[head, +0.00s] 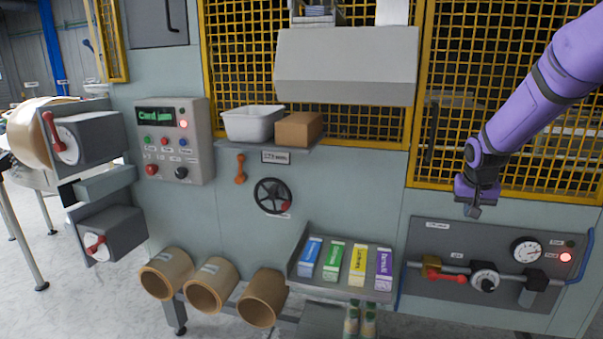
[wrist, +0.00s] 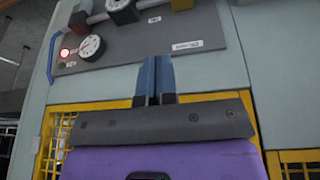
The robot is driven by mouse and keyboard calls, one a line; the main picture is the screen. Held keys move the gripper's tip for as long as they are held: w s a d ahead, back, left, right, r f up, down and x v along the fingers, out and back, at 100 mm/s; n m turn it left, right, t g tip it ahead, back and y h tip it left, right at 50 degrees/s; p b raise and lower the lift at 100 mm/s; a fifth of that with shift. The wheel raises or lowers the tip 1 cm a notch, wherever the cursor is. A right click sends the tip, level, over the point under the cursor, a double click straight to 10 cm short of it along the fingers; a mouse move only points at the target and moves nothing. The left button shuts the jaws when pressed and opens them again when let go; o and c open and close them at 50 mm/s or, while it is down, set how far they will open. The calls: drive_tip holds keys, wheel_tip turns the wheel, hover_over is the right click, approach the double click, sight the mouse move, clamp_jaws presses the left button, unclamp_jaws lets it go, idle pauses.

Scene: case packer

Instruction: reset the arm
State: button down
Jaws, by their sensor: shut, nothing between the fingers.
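My purple arm (head: 540,90) comes in from the upper right in the head view. My gripper (head: 472,212) hangs at its end, just above the top edge of the grey air panel (head: 440,239). In the wrist view my gripper (wrist: 154,60) shows two blue fingers pressed together with nothing between them. Beyond them, the panel (wrist: 215,30) shows with its gauge (wrist: 91,46) and a lit red lamp (wrist: 65,52). I cannot tell the exact gap between the fingertips and the panel.
A yellow mesh guard (head: 450,110) stands behind my arm. The panel carries a red lever (head: 447,275) and a dial (head: 484,281). A tray (head: 345,290) of several coloured cartons juts out left of it. A handwheel (head: 273,196) and control box (head: 196,150) are further left.

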drive_tip(key=s+a+r+n+t, duration=0.1)
drive_tip(key=s+a+r, duration=0.3)
drive_tip(key=s+r, duration=0.35)
drive_tip(key=s+a+r+n, duration=0.1)
drive_tip(key=s+a+r, duration=0.4)
drive_tip(key=s, duration=0.4)
drive_tip(key=s+a+r+n+y, duration=0.1)
drive_tip(key=s+a, duration=0.1)
drive_tip(key=s, duration=0.8)
drive_tip(key=s+a+r+n, duration=0.1)
drive_tip(key=s+a, duration=0.1)
drive_tip(key=s, duration=0.7)
drive_tip(key=shift+s+r+t+y, duration=0.3)
drive_tip(key=shift+s+t+y, duration=0.05)
drive_tip(key=shift+t+y, duration=0.05)
